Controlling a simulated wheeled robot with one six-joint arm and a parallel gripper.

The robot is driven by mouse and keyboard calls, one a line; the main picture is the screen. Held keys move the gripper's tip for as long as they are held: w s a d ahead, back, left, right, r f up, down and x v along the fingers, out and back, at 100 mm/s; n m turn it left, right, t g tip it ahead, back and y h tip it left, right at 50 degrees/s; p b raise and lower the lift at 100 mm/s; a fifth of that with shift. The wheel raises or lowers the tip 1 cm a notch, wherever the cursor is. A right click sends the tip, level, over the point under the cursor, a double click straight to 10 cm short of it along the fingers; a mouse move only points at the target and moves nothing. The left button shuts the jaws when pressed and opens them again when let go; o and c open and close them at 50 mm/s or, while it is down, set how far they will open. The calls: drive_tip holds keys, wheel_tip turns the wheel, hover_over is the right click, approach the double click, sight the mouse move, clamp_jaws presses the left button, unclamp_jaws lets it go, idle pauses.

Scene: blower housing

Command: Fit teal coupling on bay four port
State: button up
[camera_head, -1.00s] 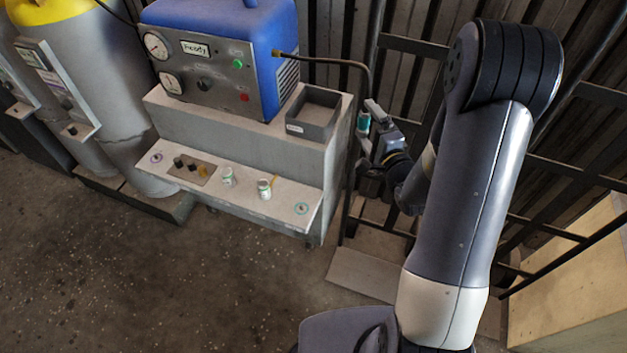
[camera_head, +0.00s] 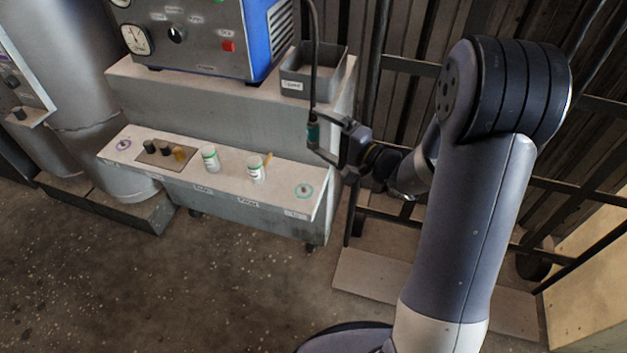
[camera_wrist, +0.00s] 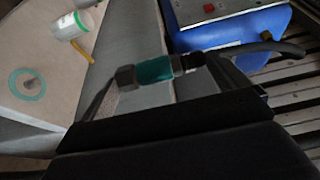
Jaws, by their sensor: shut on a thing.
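My gripper (camera_head: 325,136) is shut on the teal coupling (camera_head: 313,133), which hangs upright at the end of a dark hose (camera_head: 312,60). In the wrist view the teal coupling (camera_wrist: 154,70) lies across between the fingers, with a dark end piece on its left side and the hose on its right. A port ringed in teal (camera_head: 303,191) is at the right end of the light ledge. The ringed port also shows at the left of the wrist view (camera_wrist: 27,84). The coupling is above the ledge and to the right of this port, apart from it.
The ledge (camera_head: 226,187) also holds two white jars (camera_head: 210,158), (camera_head: 255,168), a plate with dark and yellow caps (camera_head: 165,153) and a purple-ringed port (camera_head: 123,145). A grey bin (camera_head: 313,80) and blue machine (camera_head: 205,40) stand above. Black railing is on the right.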

wheel_tip(320, 180, down, 7)
drive_tip(key=s+a+n+g+y+b, duration=0.1)
drive_tip(key=a+g+b, duration=0.1)
drive_tip(key=b, duration=0.4)
drive_tip(key=shift+s+a+n+y, duration=0.2)
drive_tip(key=shift+n+y, duration=0.1)
drive_tip(key=shift+n, duration=0.1)
drive_tip(key=shift+f, duration=0.2)
drive_tip(key=shift+f+b, duration=1.05)
drive_tip(key=shift+f, duration=1)
drive_tip(key=shift+b, duration=0.45)
drive_tip(key=shift+f, duration=0.2)
